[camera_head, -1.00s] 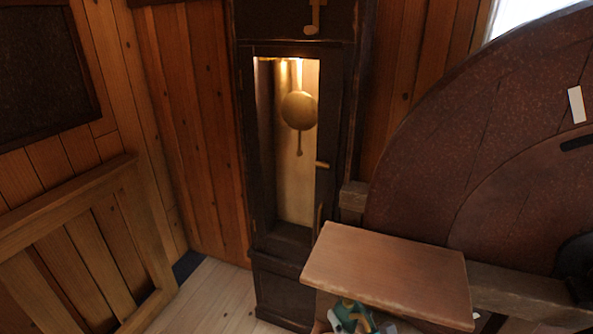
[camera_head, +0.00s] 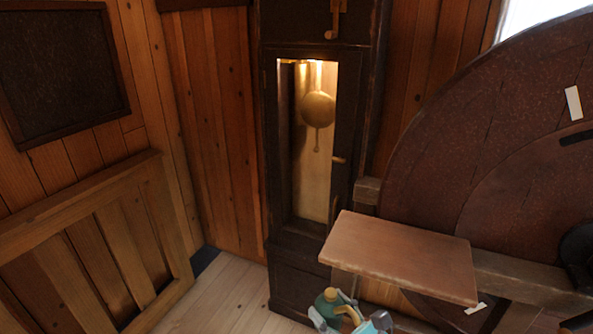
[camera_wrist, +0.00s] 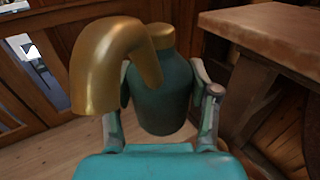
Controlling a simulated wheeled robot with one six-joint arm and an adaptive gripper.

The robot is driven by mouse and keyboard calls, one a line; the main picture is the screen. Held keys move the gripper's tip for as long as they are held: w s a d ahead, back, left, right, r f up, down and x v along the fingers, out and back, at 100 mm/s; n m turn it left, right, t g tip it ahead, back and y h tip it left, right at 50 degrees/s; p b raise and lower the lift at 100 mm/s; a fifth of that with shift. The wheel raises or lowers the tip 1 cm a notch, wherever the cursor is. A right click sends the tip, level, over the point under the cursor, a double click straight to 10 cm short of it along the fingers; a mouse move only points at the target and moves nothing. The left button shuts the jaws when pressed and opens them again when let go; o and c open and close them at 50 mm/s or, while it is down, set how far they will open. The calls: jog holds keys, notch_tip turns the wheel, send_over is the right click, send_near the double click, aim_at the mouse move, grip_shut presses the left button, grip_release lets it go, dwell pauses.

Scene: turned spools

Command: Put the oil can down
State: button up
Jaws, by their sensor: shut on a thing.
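The oil can (camera_wrist: 166,90) has a dark teal body and a curved brass tube (camera_wrist: 105,60) on one side. It fills the middle of the wrist view, between the fingers of my gripper (camera_wrist: 162,108), which is shut on it. In the head view the oil can (camera_head: 328,298) shows at the bottom edge, below and in front of the wooden shelf top (camera_head: 400,255). The can is held apart from the shelf top, which is to its right in the wrist view. Its underside is hidden.
A tall dark clock case (camera_head: 290,275) with a brass pendulum (camera_head: 318,108) stands behind. A large reddish wheel (camera_head: 450,140) rises at the right. A slatted wooden panel (camera_head: 95,245) is at the left. Bare floor (camera_head: 225,295) lies between panel and clock.

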jog(key=shift+r, duration=0.75)
jog(key=w+d+f+m+t+h, duration=0.1)
jog(key=w+d+f+m+h, duration=0.1)
jog(key=d+f, duration=0.3)
jog(key=w+d+f+m+t+h, duration=0.1)
jog(key=d+f, duration=0.5)
jog(key=f, duration=0.7)
jog(key=w+m+h, duration=0.1)
jog(key=w+h, duration=0.1)
jog(key=shift+w+d+f+t+h, duration=0.3)
jog(key=shift+t, duration=0.1)
